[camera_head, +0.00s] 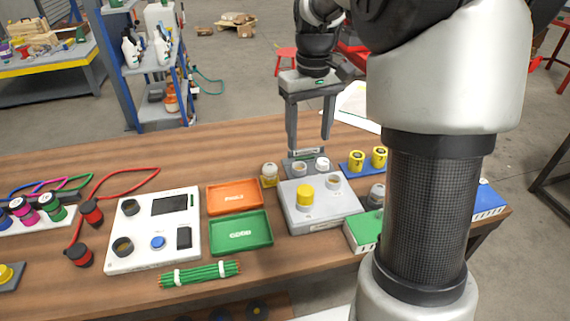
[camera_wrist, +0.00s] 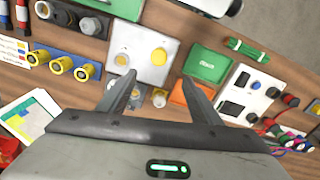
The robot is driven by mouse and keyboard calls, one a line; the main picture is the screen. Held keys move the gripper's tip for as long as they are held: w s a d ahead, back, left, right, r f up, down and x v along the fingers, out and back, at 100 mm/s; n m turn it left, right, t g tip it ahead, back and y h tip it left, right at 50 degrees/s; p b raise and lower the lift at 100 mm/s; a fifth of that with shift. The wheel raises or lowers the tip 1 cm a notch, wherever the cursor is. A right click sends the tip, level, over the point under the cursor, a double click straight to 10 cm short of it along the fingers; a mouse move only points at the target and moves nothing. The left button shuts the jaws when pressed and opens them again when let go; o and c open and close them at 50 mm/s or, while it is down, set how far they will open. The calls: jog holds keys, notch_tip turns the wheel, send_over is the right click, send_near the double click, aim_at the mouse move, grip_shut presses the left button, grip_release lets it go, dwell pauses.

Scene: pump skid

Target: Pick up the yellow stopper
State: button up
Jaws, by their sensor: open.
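A plain yellow stopper (camera_head: 305,195) stands upright on the left part of a light grey box (camera_head: 325,219). In the wrist view the yellow stopper (camera_wrist: 158,56) shows from above on the same grey box (camera_wrist: 145,33), beside pale round sockets. My gripper (camera_head: 308,143) is open and empty, fingers pointing down, above and behind the box. In the wrist view my gripper (camera_wrist: 158,80) has its fingertips well apart, with the stopper seen beyond the gap. Other yellow pieces with dark centres (camera_head: 356,158) stand on a blue rack (camera_wrist: 48,51); the wrist view shows three.
A small dark holder with white-topped pieces (camera_head: 302,167) and a white knob on a yellow base (camera_head: 269,172) stand behind the box. An orange tray (camera_head: 234,209) and green tray (camera_head: 240,247) lie to its left, a green box (camera_head: 362,231) to its right.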

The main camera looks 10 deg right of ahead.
jog(key=b, duration=0.1)
send_over(306, 189)
jog(key=f, duration=1.1)
jog(key=shift+s+a+f, duration=0.1)
jog(key=shift+s+a, duration=0.05)
jog(key=shift+s, duration=0.05)
jog(key=shift+w+f+b, duration=0.2)
jog(key=shift+f+b, duration=0.35)
jog(key=shift+f, duration=2.45)
jog(key=c, duration=1.3)
notch_tip(306, 189, up, 10)
jog(key=shift+r+p, duration=0.1)
jog(key=shift+p, duration=0.55)
jog(key=shift+w, duration=0.1)
